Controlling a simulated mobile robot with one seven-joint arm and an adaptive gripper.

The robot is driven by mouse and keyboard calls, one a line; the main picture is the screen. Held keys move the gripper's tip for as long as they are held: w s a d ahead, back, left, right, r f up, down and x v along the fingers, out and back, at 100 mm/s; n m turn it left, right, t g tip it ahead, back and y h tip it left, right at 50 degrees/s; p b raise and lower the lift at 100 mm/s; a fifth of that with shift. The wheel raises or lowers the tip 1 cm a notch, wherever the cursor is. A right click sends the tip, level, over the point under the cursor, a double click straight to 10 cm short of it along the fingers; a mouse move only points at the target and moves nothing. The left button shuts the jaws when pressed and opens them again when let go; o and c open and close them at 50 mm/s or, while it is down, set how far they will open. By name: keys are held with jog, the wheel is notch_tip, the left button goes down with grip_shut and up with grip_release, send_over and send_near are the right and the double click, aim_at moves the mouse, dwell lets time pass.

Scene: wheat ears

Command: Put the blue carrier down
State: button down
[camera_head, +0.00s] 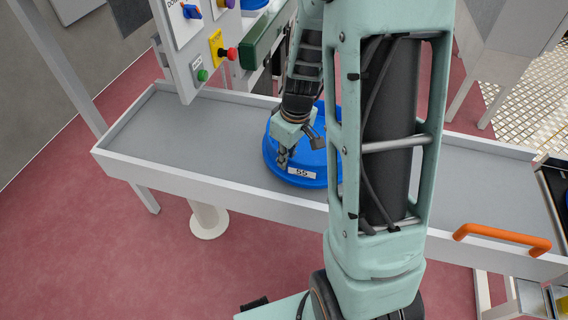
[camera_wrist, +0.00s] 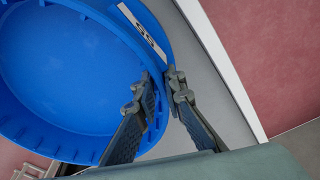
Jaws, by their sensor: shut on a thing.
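The blue carrier (camera_head: 272,152) is a round, shallow tub with a white label reading 55 or SS on its near side. In the head view it is over the grey tray-like bench, partly hidden by my arm; I cannot tell if it touches the surface. My gripper (camera_head: 283,160) is at its near left rim. In the wrist view the carrier (camera_wrist: 62,70) fills the left side, its inside empty where seen. My gripper (camera_wrist: 162,82) has one finger inside the wall and one outside, shut on the rim beside the label.
The grey bench (camera_head: 190,130) has a raised white rim and free room left of the carrier. A panel with buttons and a red knob (camera_head: 230,53) stands behind it. An orange handle (camera_head: 502,239) is on the front edge at right.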

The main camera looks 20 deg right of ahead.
jog(key=shift+w+a+f, duration=0.15)
jog(key=shift+w+f, duration=0.1)
jog(key=shift+f, duration=1.4)
jog(key=shift+f+b, duration=0.2)
jog(key=shift+b, duration=0.15)
jog(key=c, duration=2)
grip_release()
jog(key=shift+s, duration=0.15)
jog(key=shift+r, duration=0.1)
jog(key=r, duration=0.4)
jog(key=s+r+p, duration=0.1)
jog(key=r, duration=0.3)
jog(key=r+p, duration=0.1)
jog(key=r, duration=0.3)
jog(key=shift+s+d, duration=0.3)
jog(key=shift+d, duration=0.1)
